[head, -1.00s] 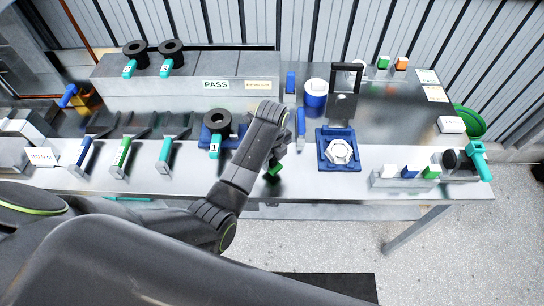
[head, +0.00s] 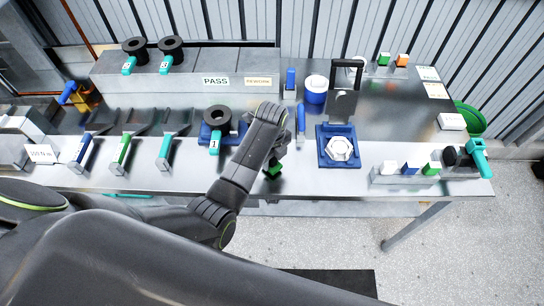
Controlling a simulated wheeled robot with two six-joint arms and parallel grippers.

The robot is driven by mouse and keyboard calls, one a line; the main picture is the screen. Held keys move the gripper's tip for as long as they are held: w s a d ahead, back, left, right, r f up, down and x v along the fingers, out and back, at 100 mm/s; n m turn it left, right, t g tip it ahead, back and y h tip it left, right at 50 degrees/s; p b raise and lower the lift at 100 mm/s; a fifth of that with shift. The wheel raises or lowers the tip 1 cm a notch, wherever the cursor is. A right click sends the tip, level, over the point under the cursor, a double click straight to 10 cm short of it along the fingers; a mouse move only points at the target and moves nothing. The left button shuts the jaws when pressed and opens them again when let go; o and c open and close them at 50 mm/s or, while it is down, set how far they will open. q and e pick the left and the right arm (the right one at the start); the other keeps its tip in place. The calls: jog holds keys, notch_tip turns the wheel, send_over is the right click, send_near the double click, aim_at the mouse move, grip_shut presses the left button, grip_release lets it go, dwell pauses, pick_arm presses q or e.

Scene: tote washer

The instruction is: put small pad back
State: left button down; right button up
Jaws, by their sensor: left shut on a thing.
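My left gripper (head: 274,164) is low over the front part of the steel table, right of the black ring tool with tag 1. It is shut on a small green block (head: 273,172), which is mostly hidden by the gripper. I cannot tell if the block touches the table. Small white (head: 388,168), blue (head: 410,168) and green (head: 431,168) blocks sit in a row on a metal holder (head: 398,181) at the right. My right gripper is not in view.
A blue fixture (head: 325,157) holding a white hexagonal part (head: 341,149) stands right of the gripper. The black ring tool (head: 217,121) is to its left. Several tools with coloured handles lie farther left. The table's front edge is close below the gripper.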

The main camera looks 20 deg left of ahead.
pick_arm(q)
jog(key=shift+f, duration=0.1)
dwell(0.3)
jog(key=shift+f, duration=0.55)
jog(key=shift+f, duration=0.15)
dwell(0.4)
grip_release()
dwell(0.5)
dwell(0.4)
